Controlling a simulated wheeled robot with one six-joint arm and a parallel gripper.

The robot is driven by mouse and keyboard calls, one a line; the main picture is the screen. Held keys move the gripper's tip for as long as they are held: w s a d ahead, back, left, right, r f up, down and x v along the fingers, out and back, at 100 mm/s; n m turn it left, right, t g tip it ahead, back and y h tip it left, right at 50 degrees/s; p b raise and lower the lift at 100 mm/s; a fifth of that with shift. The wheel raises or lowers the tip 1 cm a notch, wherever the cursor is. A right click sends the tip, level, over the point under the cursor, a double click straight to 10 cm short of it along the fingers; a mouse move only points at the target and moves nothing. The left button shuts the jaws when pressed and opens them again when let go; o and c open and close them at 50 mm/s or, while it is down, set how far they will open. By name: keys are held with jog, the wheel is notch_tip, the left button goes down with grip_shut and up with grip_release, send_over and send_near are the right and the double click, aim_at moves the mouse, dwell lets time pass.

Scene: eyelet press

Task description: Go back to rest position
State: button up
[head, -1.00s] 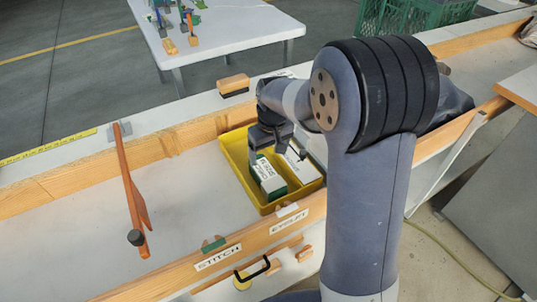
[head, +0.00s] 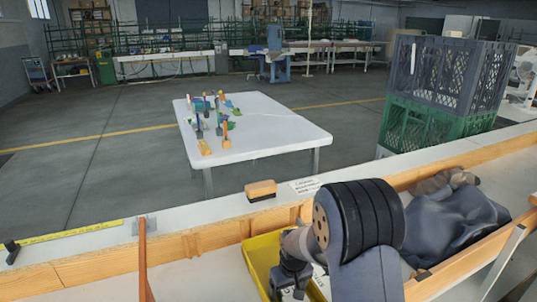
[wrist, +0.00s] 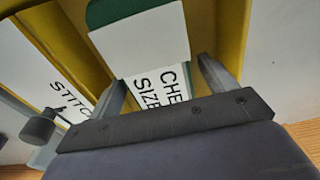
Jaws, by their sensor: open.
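My gripper (wrist: 162,85) is open over the yellow tray (wrist: 231,28), with nothing held between its fingers. A green box with a blank white panel (wrist: 138,38) lies in the tray beyond the fingertips. A label reading "CHE… SIZE" (wrist: 160,88) shows between the fingers, partly cut off by the gripper. In the head view my arm covers much of the yellow tray (head: 261,250), and the gripper's fingers cannot be made out there.
A wooden-backed brush (head: 261,190) lies on the bench ledge. An orange-handled tool (head: 142,255) stands left of the tray. Dark cloth (head: 450,230) lies right of my arm. A white table (head: 255,135) with small tools stands beyond the bench, and stacked crates (head: 445,90) stand right.

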jog(key=shift+r+p, duration=0.3)
jog(key=shift+r, duration=1.55)
